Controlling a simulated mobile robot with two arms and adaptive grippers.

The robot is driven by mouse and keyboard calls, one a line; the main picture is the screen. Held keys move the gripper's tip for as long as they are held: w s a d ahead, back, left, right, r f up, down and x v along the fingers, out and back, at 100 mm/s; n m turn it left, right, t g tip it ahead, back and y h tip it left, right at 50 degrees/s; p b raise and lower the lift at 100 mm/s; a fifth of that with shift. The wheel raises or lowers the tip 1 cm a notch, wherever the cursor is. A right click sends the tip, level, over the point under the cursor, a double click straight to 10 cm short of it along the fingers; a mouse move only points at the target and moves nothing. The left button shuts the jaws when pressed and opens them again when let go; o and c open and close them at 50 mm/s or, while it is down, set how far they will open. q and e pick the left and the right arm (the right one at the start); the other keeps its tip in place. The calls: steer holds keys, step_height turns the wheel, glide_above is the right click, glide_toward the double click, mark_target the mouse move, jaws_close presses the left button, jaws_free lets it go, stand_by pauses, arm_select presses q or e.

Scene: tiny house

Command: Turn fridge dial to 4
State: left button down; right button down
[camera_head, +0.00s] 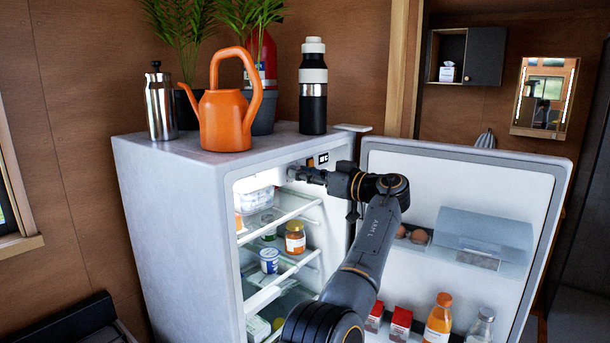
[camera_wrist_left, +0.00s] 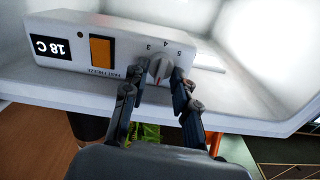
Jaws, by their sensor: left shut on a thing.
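The fridge (camera_head: 170,200) stands open, with its door (camera_head: 450,230) swung out to the right. My left arm reaches in front of the opening, and my left gripper (camera_head: 306,175) is at the control panel under the fridge's top. In the left wrist view the panel appears upside down, and the pale dial (camera_wrist_left: 160,69) sits beside the numbers 3, 4 and 5. The left gripper's fingers (camera_wrist_left: 158,92) are on both sides of the dial, shut on it. Its exact setting is hard to read. The dial is hidden in the head view. My right gripper is not in view.
Jars and tubs fill the shelves; bottles and cartons stand in the door.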

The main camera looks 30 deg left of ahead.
arm_select(q)
steer(key=m+p, duration=0.3)
steer(key=m, duration=0.8)
steer(key=m+p, duration=0.3)
steer(key=m, duration=0.9)
steer(key=m+p, duration=0.3)
steer(key=m, duration=0.8)
steer(key=shift+f, duration=0.35)
steer(key=shift+m, duration=0.5)
